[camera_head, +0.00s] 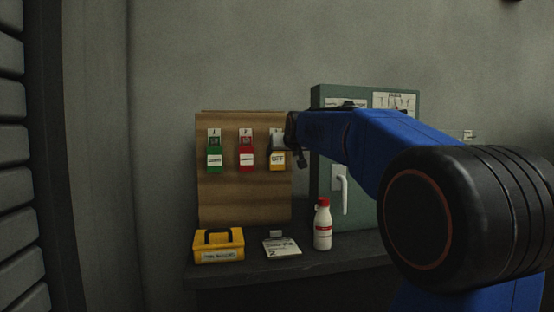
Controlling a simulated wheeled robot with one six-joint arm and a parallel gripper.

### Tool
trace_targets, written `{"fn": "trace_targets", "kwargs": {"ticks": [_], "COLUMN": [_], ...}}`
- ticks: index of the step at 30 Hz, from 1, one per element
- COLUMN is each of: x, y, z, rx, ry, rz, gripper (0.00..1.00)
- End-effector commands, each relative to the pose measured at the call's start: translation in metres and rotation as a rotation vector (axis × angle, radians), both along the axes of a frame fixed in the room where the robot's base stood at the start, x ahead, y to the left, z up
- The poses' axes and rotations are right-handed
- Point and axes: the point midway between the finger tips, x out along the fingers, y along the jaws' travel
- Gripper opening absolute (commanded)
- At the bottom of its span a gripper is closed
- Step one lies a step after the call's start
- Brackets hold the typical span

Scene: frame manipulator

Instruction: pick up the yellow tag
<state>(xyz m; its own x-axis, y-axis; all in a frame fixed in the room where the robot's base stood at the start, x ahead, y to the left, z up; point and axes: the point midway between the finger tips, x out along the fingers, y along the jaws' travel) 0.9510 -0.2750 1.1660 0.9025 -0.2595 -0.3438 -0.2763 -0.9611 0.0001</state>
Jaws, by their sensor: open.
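The yellow tag (278,163) hangs at the right of a row on an upright wooden board (240,195). It carries a white label that reads OFF, and its upper part is partly covered by my gripper. My gripper (277,145) is at the end of my blue arm, which reaches in from the right. It is open, in front of or right beside the top of the yellow tag. I cannot tell from this view whether it touches the tag.
A green tag (214,150) and a red tag (246,152) hang left of the yellow one. A yellow box (219,254), a white card (282,247) and a white bottle with a red cap (322,226) stand on the dark table (262,272). A green cabinet (368,222) stands behind my arm.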

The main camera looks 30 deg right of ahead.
Motion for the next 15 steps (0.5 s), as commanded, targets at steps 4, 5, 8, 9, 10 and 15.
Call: {"fn": "trace_targets", "kwargs": {"ticks": [4, 5, 8, 9, 10, 15], "x": [0.009, 0.010, 0.013, 0.015, 0.017, 0.035], "y": [-0.003, -0.003, -0.004, -0.004, -0.005, -0.009], "z": [-0.003, -0.003, -0.004, -0.005, -0.005, -0.009], "rx": [0.000, 0.000, 0.000, 0.000, 0.000, -0.001], "ry": [-0.001, -0.001, -0.001, -0.001, -0.001, 0.000], "rz": [0.000, 0.000, 0.000, 0.000, 0.000, 0.000], "gripper": [0.69, 0.69, 0.69, 0.69, 0.69, 0.69]}}
